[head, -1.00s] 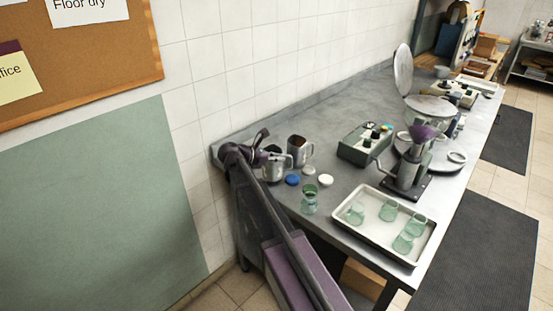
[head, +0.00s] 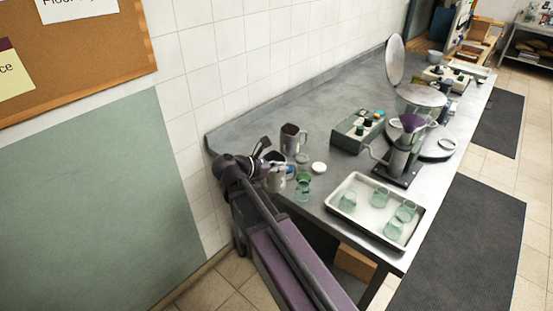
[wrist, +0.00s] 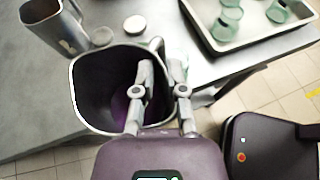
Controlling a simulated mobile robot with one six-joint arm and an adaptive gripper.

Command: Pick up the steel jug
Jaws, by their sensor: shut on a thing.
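A steel jug (head: 276,181) with an open top is at the near left end of the bench in the head view. It fills the left middle of the wrist view (wrist: 91,92). My gripper (wrist: 162,72) is shut on its right side, with one finger over the opening and the other outside the rim. The jug is nearly upright; whether its base touches the bench is unclear. A second steel jug (head: 292,139) stands just behind it, also at the upper left in the wrist view (wrist: 52,24).
A green glass jar (head: 303,187) and a white lid (head: 319,168) are close on the right of the held jug. A tray (head: 338,208) with several glass jars lies at the front edge. The bench is clear behind the second jug, along the wall.

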